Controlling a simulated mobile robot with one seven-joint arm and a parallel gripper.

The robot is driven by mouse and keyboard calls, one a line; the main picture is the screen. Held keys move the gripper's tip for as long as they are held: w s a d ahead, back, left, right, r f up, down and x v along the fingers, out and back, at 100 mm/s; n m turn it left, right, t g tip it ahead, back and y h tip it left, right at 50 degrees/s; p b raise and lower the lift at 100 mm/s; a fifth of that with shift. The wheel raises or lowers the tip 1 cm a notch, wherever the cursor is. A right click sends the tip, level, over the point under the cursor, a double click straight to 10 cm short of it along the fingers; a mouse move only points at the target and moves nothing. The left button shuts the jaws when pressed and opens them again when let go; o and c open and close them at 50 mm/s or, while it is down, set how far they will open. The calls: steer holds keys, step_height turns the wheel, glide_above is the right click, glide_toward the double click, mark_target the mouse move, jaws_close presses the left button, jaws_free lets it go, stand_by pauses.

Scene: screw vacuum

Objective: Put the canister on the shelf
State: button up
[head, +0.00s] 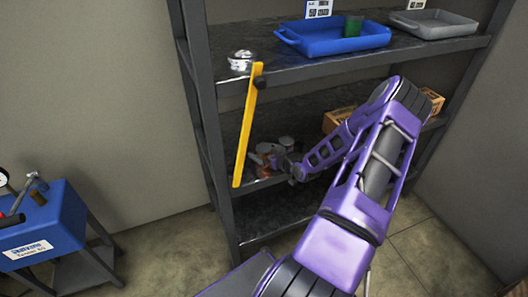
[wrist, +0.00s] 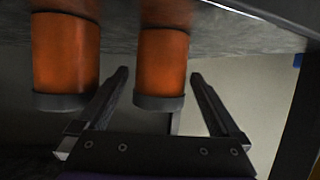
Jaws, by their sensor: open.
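Two orange canisters with dark end caps show in the wrist view. One canister (wrist: 162,62) is between the fingers of my gripper (wrist: 159,76), with a gap visible on both sides. The other canister (wrist: 66,52) is outside the left finger. The wrist picture appears upside down, with the shelf surface at its top. In the head view my gripper (head: 268,156) reaches into the middle level of the dark metal shelf (head: 222,212), where a little orange (head: 264,171) shows beside it. My arm and gripper partly hide this spot. The gripper is open.
A yellow bar (head: 247,125) hangs slanted in front of the shelf's left side. The top level holds a blue tray (head: 300,42) with a green cylinder (head: 353,27), a grey tray (head: 440,31) and a silvery object (head: 241,60). Cardboard boxes (head: 432,98) stand on the middle level.

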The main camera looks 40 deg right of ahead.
steer(key=p+v, duration=0.1)
steer(key=v, duration=1.1)
steer(key=shift+r, duration=0.15)
